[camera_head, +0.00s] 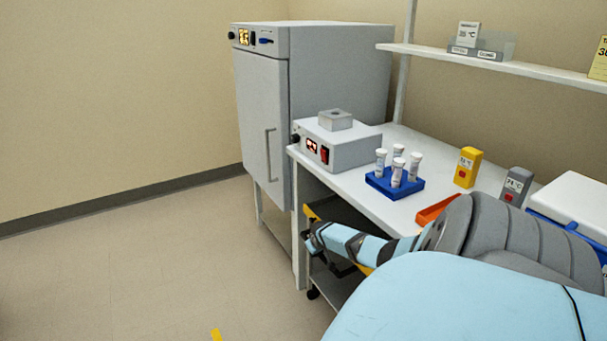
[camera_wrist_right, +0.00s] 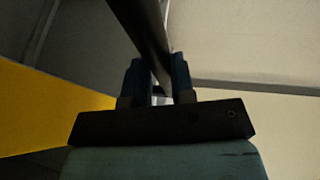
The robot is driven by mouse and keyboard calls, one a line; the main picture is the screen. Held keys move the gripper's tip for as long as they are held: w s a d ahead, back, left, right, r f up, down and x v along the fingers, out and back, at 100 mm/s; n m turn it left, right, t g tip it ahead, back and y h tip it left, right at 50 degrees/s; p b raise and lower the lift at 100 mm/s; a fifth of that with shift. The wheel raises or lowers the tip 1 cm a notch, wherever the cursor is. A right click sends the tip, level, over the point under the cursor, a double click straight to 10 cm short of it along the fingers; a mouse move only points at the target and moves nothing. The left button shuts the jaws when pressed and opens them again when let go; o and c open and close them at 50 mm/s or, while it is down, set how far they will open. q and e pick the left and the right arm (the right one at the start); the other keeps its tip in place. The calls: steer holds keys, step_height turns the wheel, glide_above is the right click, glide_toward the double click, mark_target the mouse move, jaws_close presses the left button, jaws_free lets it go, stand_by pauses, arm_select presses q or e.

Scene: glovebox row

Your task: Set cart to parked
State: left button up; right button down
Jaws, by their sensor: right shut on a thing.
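A cart (camera_head: 340,290) with shelves and a black caster stands under the front edge of the white bench. Its yellow part (camera_head: 311,212) shows at the upper left, and a yellow surface (camera_wrist_right: 45,105) fills the left of the right wrist view. My right gripper (camera_head: 312,238) reaches in low at the cart's near end. In the wrist view my right gripper (camera_wrist_right: 159,82) is shut on a dark bar (camera_wrist_right: 148,35), which looks like the cart's handle. My arm hides much of the cart. My left gripper is not in view.
The bench (camera_head: 402,209) carries a grey heater box (camera_head: 350,151), a blue rack (camera_head: 394,187) of capped tubes, and yellow and grey timers. A tall grey incubator (camera_head: 262,120) stands behind. A yellow floor mark (camera_head: 216,335) shows at the bottom. The floor at left is clear.

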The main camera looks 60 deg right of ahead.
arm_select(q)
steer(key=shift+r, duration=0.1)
arm_select(e)
steer(key=shift+s+d, duration=0.45)
steer(key=shift+d, duration=0.3)
steer(key=shift+r, duration=0.1)
steer(key=c, duration=1)
jaws_free()
steer(key=shift+s+d, duration=0.1)
steer(key=shift+d, duration=0.05)
arm_select(q)
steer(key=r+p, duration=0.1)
steer(key=p, duration=0.2)
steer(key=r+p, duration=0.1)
steer(key=p, duration=0.2)
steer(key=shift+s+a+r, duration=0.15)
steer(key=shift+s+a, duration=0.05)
arm_select(e)
steer(key=v, duration=1.3)
steer(key=shift+r, duration=0.25)
